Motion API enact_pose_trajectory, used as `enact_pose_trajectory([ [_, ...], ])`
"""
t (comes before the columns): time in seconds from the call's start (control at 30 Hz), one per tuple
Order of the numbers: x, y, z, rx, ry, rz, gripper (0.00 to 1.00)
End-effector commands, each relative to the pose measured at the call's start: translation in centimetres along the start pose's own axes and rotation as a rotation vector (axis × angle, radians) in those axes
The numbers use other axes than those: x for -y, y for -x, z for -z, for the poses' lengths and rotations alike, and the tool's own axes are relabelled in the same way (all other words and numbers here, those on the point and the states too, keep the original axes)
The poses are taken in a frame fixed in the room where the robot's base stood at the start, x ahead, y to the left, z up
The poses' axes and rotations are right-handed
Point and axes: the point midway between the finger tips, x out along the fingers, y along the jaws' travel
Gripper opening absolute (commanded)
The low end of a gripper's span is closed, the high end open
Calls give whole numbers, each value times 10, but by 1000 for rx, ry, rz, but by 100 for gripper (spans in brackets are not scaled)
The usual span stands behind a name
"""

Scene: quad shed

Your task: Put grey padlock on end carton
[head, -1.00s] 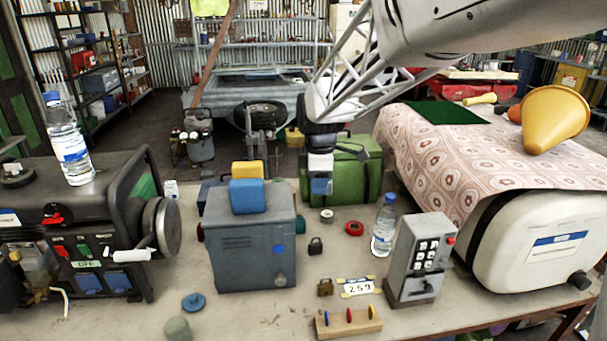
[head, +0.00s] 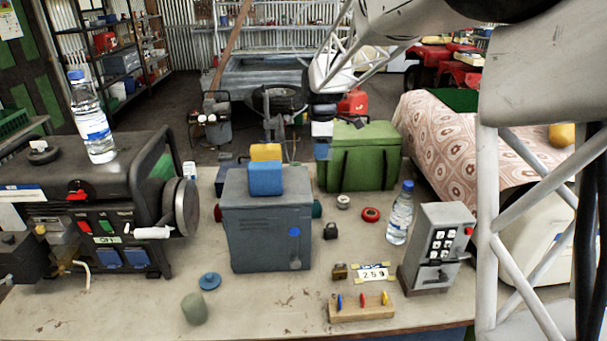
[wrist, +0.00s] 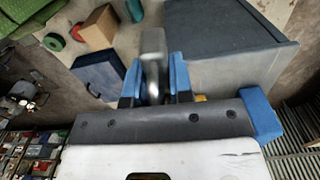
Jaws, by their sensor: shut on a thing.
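My gripper (wrist: 155,82) has blue fingers and is shut on the grey padlock (wrist: 153,48), whose grey metal shows between and beyond the fingertips in the wrist view. In the head view my gripper (head: 322,150) hangs in the air by the green chest, behind and right of the grey box; the padlock cannot be made out there. Below it in the wrist view are a brown carton-like box (wrist: 95,28) and a dark blue box (wrist: 98,73), apart from the padlock. I cannot tell which is the end carton. The brown box is hidden in the head view.
The green chest (head: 362,160) stands behind. A dark padlock (head: 331,230), a brass padlock (head: 339,271), a bottle (head: 400,215) and a keypad box (head: 436,250) stand at right.

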Motion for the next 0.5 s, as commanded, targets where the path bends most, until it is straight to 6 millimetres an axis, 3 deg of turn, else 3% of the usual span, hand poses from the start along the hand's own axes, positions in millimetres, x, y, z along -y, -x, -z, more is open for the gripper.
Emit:
enact_pose_trajectory([
  [0.5, -100, -26, 33, 0, 39, 2, 0],
])
